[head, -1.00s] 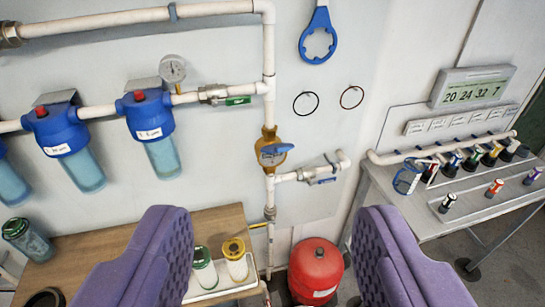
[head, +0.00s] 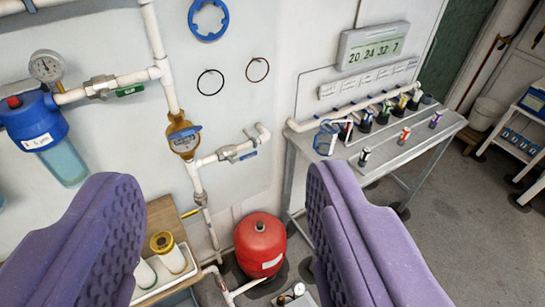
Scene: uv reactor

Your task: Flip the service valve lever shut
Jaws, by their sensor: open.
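Several valve levers show in the head view, and I cannot tell for sure which is the service valve. A green lever (head: 130,91) lies along the horizontal pipe beside the gauge. A blue lever (head: 243,156) lies along a short branch pipe at centre. A small yellow handle (head: 190,212) is on the lower vertical pipe. A brass body with a blue face (head: 185,140) sits above the branch. My gripper (head: 218,185) is open and empty. Its two purple fingers are wide apart in the foreground, and no lever is between them in contact.
A red tank (head: 260,245) stands on the floor below the pipes. A blue filter housing (head: 33,125) hangs at left. A grey bench (head: 375,165) with small vials is at right.

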